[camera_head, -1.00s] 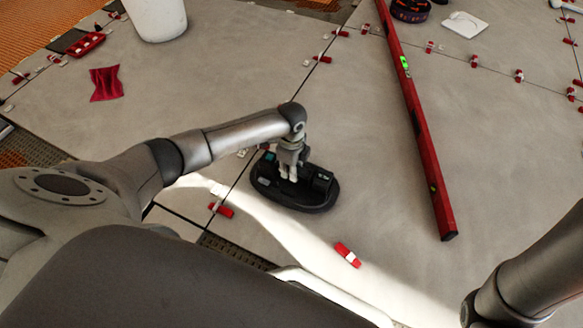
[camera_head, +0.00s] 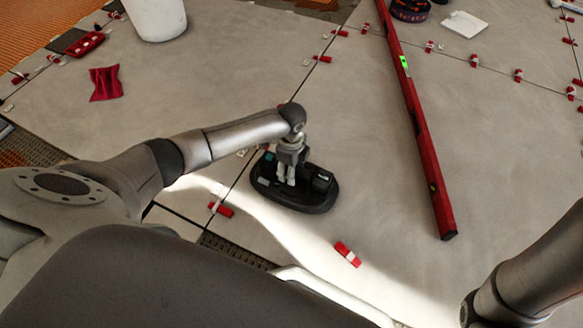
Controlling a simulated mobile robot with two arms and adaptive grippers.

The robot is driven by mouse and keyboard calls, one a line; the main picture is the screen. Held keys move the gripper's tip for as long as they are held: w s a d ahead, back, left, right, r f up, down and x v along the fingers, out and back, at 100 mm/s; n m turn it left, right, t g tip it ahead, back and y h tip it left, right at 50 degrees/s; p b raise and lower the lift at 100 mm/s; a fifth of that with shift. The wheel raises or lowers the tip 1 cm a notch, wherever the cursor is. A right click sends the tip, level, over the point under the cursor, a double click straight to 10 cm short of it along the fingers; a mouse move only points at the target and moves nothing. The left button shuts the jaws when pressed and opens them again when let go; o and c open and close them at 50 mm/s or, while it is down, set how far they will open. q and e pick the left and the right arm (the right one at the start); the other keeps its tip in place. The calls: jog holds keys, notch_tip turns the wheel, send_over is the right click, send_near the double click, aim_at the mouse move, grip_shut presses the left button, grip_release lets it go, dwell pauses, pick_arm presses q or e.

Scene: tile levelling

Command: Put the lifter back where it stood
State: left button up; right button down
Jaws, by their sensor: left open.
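The lifter (camera_head: 310,200) is a dark oval-based tool, lying flat on the grey tiles near the middle of the head view. My left gripper (camera_head: 286,179) is right over it, its fingers pointing down at the lifter's upper side. The fingers are open; whether they touch the lifter cannot be told. Parts of the lifter are hidden behind the gripper. My right arm comes in at the lower right, but its gripper is out of view.
A long red spirit level (camera_head: 420,135) lies to the right of the lifter. A loose red wedge (camera_head: 347,254) lies in front. A white bucket (camera_head: 157,18), red cloth (camera_head: 105,83) and red tray (camera_head: 84,43) are at the back left. Red clips line the tile joints.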

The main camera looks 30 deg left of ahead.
pick_arm(q)
notch_tip(320, 180, up, 12)
dwell(0.5)
